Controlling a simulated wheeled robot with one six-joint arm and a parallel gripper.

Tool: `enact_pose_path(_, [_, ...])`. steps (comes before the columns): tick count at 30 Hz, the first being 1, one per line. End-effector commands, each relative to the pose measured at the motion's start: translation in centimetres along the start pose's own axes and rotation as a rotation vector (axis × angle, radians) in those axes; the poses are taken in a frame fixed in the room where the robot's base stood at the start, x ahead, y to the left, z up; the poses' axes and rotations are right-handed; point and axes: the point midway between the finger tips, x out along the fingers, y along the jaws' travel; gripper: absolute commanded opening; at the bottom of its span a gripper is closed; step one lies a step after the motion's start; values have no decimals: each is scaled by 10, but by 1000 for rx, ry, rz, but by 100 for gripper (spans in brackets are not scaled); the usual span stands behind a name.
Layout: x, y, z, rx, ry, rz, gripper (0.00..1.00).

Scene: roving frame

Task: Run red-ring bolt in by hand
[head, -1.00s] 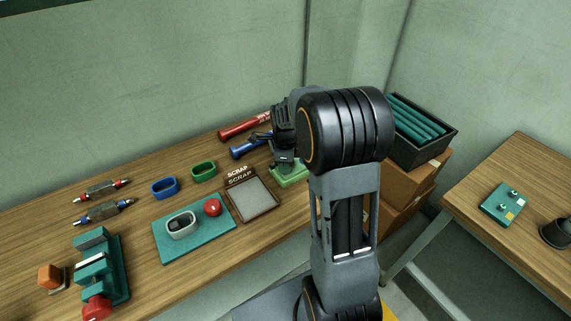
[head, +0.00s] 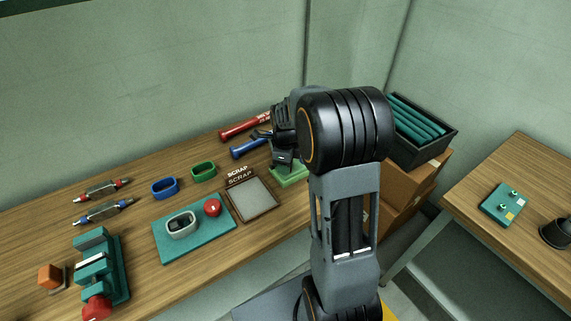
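My gripper (head: 284,158) is at the back right of the long bench, pointing down over a green block (head: 291,177). My own arm covers most of the block, and I cannot make out the fingertips or anything between them. No red-ring bolt can be told apart in this view. A red-handled tool (head: 240,129) and a blue-handled tool (head: 246,149) lie just left of my gripper, their right ends partly hidden behind it.
A scrap tray (head: 253,199), a teal mat (head: 163,245) with a grey ring and a red button, blue (head: 164,187) and green (head: 203,171) rings, two drivers and a teal vise (head: 118,268) stand to the left. A black crate (head: 437,150) sits on boxes at right.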

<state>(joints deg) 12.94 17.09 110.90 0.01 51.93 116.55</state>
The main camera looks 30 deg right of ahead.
Motion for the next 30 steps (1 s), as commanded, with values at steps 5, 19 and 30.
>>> enact_pose_path(5, [0,0,0,0,0,1,47])
enact_pose_path(19, [-31,0,0,0,-2,-3,47])
enact_pose_path(30, [-104,0,0,0,-1,-3,47])
